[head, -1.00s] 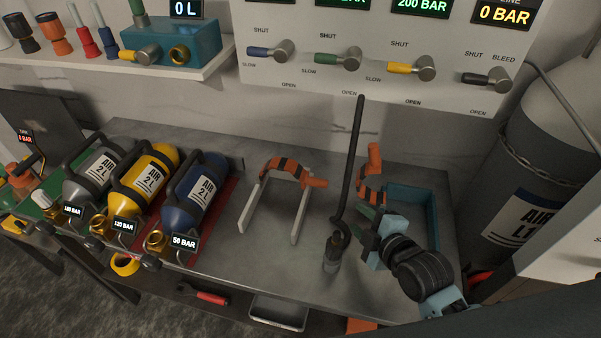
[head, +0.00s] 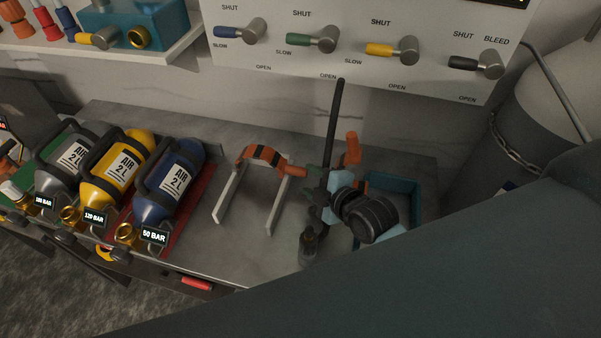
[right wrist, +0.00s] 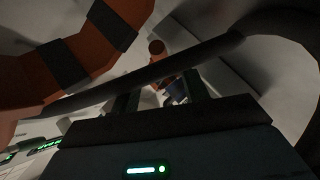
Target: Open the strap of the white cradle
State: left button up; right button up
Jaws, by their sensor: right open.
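The white cradle (head: 229,194) stands on the bench in the middle of the head view, two white rails with an orange and black strap (head: 262,154) arched over them. The strap looks closed, with an orange tab (head: 297,171) at its right end. The banded strap (right wrist: 62,62) fills the upper left of the right wrist view. My right gripper (head: 319,189) is open and empty just right of the cradle and its tab, apart from the strap as far as I can tell. My left gripper is not in view.
A dark upright hose (head: 333,118) stands right by my right gripper and crosses the wrist view. A blue tray (head: 408,187) and an orange fitting (head: 352,149) are to the right. My arm covers the lower right.

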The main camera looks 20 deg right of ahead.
aim_at(300, 173)
jog(key=shift+x, duration=2.6)
grip_shut()
